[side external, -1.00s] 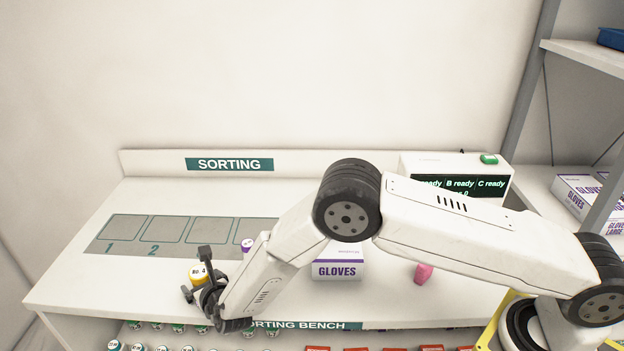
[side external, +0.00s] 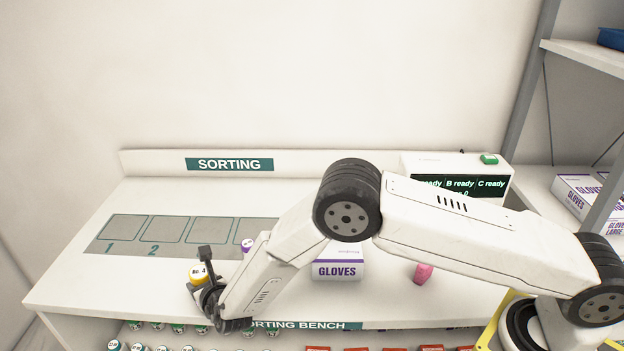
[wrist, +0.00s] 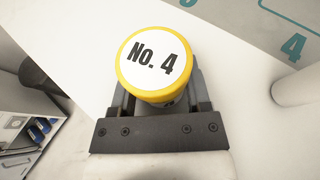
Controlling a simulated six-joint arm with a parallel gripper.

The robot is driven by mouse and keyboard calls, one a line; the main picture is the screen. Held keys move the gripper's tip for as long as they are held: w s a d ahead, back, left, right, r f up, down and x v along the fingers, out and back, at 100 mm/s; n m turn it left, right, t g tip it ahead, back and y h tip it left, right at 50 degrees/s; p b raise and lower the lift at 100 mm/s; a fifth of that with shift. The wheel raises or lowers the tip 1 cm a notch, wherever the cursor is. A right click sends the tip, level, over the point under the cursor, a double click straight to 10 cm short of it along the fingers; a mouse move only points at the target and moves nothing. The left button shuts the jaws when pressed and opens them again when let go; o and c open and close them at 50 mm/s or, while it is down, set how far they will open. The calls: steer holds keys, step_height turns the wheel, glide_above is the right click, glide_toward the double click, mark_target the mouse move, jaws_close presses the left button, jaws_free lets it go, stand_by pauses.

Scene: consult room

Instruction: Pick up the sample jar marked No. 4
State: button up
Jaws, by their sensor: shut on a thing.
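The sample jar marked No. 4 (wrist: 155,65) has a yellow-rimmed lid with a white label and fills the upper middle of the wrist view. In the side external view the jar (side external: 197,272) is at the front left of the sorting bench. My gripper (wrist: 158,103) is shut on the jar, with its dark fingers on either side of the jar's body below the lid. In the side external view my gripper (side external: 203,277) partly hides the jar. I cannot tell whether the jar's base touches the bench top.
A grey mat (side external: 188,229) with numbered squares lies behind the jar. A purple-lidded jar (side external: 248,244) stands by its right part. A glove box (side external: 338,270) and a pink object (side external: 423,273) stand farther right. Several small jars sit below the bench's front edge.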

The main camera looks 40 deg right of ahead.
mark_target(200, 274)
steer(key=shift+r, duration=0.1)
steer(key=shift+r, duration=0.65)
step_height(200, 274, up, 2)
steer(key=s+d+r, duration=0.5)
steer(key=s+r, duration=0.4)
steer(key=s, duration=0.4)
steer(key=shift+r, duration=0.3)
steer(key=shift+r, duration=0.1)
